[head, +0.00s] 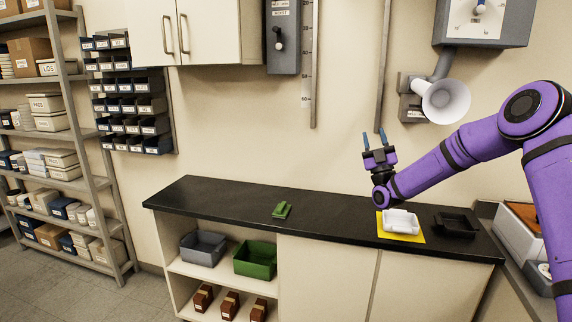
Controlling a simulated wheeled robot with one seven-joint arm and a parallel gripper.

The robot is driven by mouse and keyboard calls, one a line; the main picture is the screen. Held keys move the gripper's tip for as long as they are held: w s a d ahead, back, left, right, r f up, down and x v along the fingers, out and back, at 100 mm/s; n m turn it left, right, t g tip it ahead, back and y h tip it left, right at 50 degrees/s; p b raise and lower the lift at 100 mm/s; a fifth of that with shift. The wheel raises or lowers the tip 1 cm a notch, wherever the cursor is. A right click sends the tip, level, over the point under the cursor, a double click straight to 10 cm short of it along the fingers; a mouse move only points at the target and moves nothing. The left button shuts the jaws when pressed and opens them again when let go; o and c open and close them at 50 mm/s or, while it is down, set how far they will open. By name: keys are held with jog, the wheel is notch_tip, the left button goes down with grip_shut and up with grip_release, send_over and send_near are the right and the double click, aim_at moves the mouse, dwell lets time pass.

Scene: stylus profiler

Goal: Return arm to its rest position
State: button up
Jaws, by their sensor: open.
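My purple arm reaches in from the right in the head view. My gripper (380,146) is raised above the black counter (330,212), with its two blue-tipped fingers pointing up and spread apart. It is open and nothing shows between the fingers. Below it and slightly right, a white tray (400,221) sits on a yellow mat (412,237). A black tray (455,223) stands to the right of the mat. A small green object (282,210) lies alone on the left half of the counter.
A grey bin (203,247), a green bin (254,259) and brown boxes (229,304) sit on shelves under the counter. A white horn (445,101) and a grey dial box (484,22) are on the wall near my arm. The middle of the counter is clear.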

jog(key=s+a+r+n+g, duration=0.1)
jog(key=a+r+n+g, duration=0.1)
jog(key=a+r+g, duration=0.45)
jog(key=s+d+r+m+g+h, duration=0.1)
jog(key=s+r+m+g+h, duration=0.1)
jog(key=s+g+h, duration=0.4)
jog(key=s+d+f+m+g+h, duration=0.1)
jog(key=s+d+f+m+g, duration=0.1)
jog(key=s, duration=1.3)
jog(key=s+d+f+m+g+h, duration=0.2)
jog(key=s+d+m+g, duration=0.2)
jog(key=s, duration=1.1)
jog(key=s+d+f+m+g+h, duration=0.1)
jog(key=s+d+f+m+g, duration=0.1)
jog(key=s, duration=1.3)
jog(key=d+m+g, duration=0.1)
jog(key=m+g, duration=0.1)
jog(key=m, duration=0.1)
jog(key=shift+s+d+m+h, duration=0.15)
jog(key=shift+s+m+h, duration=0.05)
jog(key=shift+m+h, duration=0.1)
jog(key=shift+d, duration=0.15)
